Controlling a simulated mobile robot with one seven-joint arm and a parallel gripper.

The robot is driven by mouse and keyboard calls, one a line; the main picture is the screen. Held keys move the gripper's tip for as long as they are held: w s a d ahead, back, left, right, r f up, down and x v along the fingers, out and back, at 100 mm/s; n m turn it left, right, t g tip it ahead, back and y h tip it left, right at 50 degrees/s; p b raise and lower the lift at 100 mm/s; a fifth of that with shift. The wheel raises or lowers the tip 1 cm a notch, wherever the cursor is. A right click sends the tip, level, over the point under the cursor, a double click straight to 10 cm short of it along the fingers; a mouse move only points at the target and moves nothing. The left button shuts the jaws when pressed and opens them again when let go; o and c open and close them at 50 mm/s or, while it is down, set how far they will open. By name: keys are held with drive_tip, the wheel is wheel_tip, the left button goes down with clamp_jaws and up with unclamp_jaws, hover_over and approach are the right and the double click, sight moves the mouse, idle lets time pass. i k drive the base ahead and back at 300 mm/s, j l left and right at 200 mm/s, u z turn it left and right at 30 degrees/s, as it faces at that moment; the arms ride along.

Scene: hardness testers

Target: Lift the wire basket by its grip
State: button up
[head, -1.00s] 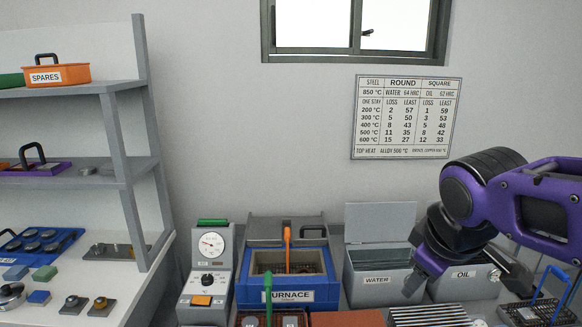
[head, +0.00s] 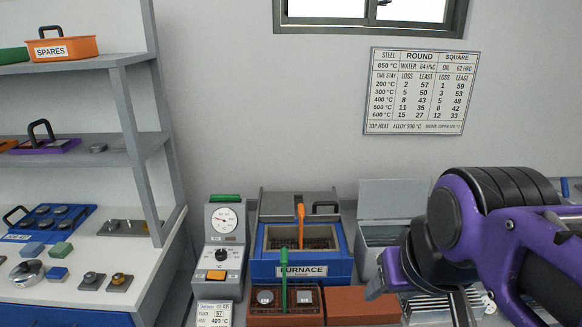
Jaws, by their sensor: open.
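In the head view, a dark wire mesh (head: 322,243) lies inside the open blue furnace (head: 301,271), and an upright orange grip (head: 300,225) rises from it. A green grip (head: 283,270) stands upright in front of the furnace at a brick-red tray (head: 285,318) with dark pieces in it. I cannot tell for sure which grip is the basket's. My gripper (head: 425,298) is open, to the right of the furnace and apart from both grips. Part of it is hidden by the purple arm. The blue-handled wire holder at the far right is hidden behind my arm.
A gauge box (head: 223,250) stands left of the furnace. The grey water tank (head: 371,240), with its lid raised, is partly covered by my arm. A brick-red block (head: 360,305) lies in front of the furnace. Shelves (head: 85,150) fill the left side.

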sight(301, 210)
drive_tip(key=l+u, duration=0.5)
drive_tip(key=l, duration=0.3)
drive_tip(key=l+u, duration=0.5)
drive_tip(key=l, duration=0.3)
drive_tip(key=j+z, duration=0.2)
drive_tip(key=j, duration=0.2)
drive_tip(key=k+j+z, duration=0.2)
drive_tip(key=j, duration=0.2)
drive_tip(key=i+j+z, duration=0.2)
drive_tip(key=j, duration=0.35)
drive_tip(key=i+j+z, duration=0.1)
drive_tip(key=i+j, duration=0.15)
drive_tip(key=j, duration=0.25)
drive_tip(key=i+j, duration=0.2)
drive_tip(key=j, duration=0.2)
drive_tip(key=l+z, duration=0.2)
drive_tip(key=i+j, duration=0.05)
